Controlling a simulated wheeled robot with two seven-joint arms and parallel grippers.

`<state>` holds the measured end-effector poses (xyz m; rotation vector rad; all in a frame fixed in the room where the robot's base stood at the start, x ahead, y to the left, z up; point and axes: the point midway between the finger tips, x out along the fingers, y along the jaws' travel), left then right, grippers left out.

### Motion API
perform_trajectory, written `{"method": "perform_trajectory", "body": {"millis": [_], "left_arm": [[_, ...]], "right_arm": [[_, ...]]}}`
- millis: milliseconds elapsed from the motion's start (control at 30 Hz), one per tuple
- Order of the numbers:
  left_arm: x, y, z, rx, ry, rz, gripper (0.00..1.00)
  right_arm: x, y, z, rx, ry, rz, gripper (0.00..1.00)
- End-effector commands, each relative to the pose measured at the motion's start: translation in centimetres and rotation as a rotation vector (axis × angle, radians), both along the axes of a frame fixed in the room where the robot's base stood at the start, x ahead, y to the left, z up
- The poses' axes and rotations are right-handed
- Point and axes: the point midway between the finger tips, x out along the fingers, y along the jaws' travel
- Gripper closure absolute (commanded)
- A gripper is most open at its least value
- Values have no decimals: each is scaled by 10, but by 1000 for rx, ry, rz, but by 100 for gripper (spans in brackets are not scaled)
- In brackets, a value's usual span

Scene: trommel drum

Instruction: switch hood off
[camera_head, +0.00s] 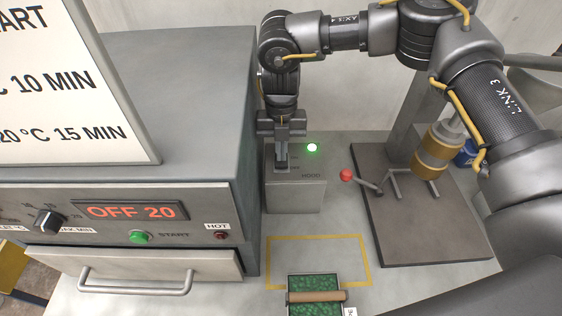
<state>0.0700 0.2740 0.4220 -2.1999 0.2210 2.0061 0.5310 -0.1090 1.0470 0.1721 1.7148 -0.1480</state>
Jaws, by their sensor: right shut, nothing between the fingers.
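The hood switch box (297,194) is a grey box marked HOOD on the bench, right of the oven. A lamp (312,147) on its top glows green. My right gripper (281,166) points down at the top of the box, left of the lamp, and is shut with nothing held. Its fingertips are at or just above the box top; I cannot tell whether they touch. The switch itself is hidden behind the fingers. My left gripper is not in view.
A grey oven (170,110) with display OFF 20 stands close on the left. A dark plate (425,220) carries a red-knobbed lever (346,175) on the right.

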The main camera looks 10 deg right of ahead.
Motion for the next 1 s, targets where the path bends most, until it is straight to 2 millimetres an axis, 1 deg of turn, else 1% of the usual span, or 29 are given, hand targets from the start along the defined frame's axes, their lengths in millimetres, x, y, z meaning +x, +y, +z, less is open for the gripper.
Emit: {"method": "perform_trajectory", "body": {"millis": [1000], "left_arm": [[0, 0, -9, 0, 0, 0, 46]], "right_arm": [[0, 0, -16, 0, 0, 0, 100]]}}
